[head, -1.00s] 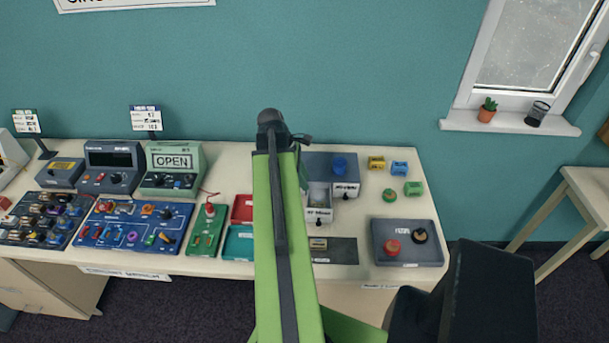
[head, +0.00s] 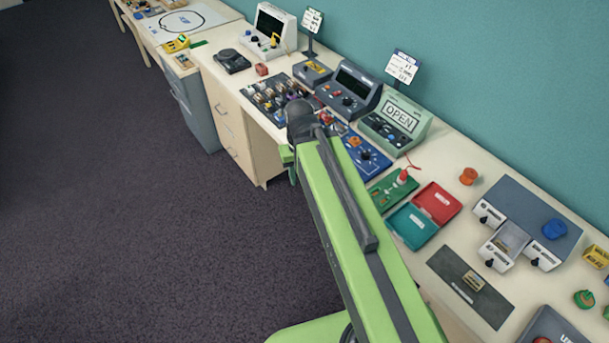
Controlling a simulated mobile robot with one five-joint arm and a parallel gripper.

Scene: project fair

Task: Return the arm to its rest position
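My green arm rises from the bottom of the head view and reaches up and away, over the front edge of the long table (head: 437,233). Its dark end joint shows in front of the component board. Part of the blue panel (head: 372,160) and part of the component board (head: 262,105) are covered by the arm.
The green tester reading OPEN (head: 398,122), a red tray (head: 438,203), a teal tray (head: 412,226) and a grey drawer unit (head: 525,215) stand on the table. A wooden cabinet (head: 232,130) is below it. The dark carpet (head: 130,210) at left is clear.

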